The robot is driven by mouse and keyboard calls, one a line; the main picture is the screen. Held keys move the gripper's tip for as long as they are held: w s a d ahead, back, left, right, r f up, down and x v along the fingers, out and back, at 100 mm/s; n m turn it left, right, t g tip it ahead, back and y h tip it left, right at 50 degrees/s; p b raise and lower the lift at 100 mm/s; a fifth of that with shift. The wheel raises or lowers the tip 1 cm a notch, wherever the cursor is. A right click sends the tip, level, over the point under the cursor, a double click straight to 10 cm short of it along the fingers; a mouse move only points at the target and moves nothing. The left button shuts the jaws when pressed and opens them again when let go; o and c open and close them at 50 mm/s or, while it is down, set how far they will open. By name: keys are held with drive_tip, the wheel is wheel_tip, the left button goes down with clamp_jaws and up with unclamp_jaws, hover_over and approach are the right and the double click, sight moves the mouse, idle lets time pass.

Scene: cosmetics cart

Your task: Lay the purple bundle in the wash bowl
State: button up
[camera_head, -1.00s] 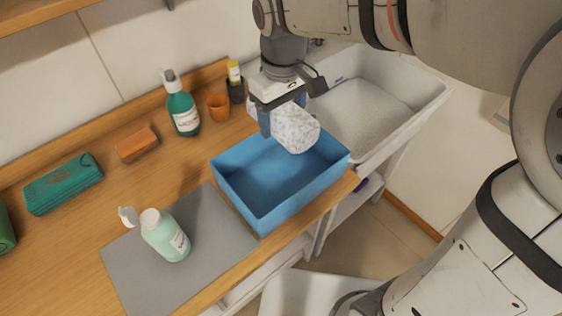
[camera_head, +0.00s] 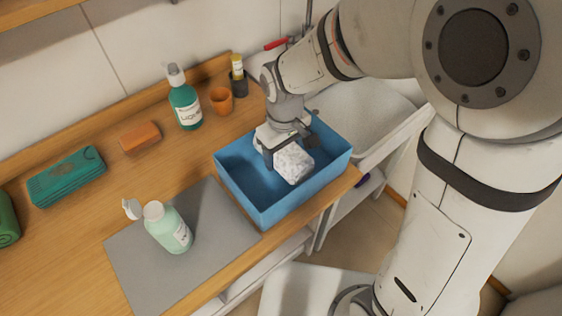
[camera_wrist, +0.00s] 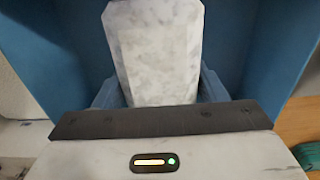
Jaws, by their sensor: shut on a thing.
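My gripper (camera_head: 289,148) is shut on a white and grey speckled bundle (camera_head: 293,165); it does not look purple. It holds the bundle low inside a blue open rectangular tub (camera_head: 228,182), between its walls. The wrist view shows the bundle (camera_wrist: 155,50) between the fingers, with blue walls around it. I cannot tell whether the bundle touches the tub floor. A white basin (camera_head: 405,128) stands right of the tub, partly hidden by my arm. A small purple thing (camera_head: 375,180) shows below the basin, mostly hidden.
A grey mat (camera_head: 215,235) lies left of the tub, with a pale green bottle (camera_head: 168,228) on it. Behind stand a teal pump bottle (camera_head: 186,105), an orange cup (camera_head: 221,100) and a dark holder (camera_head: 238,85). An orange block (camera_head: 140,137) and a teal pack (camera_head: 66,176) lie farther left.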

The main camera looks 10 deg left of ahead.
drive_tip(key=shift+f, duration=2.45)
drive_tip(key=shift+f, duration=0.15)
drive_tip(key=o, duration=1)
drive_tip(key=shift+c, duration=0.2)
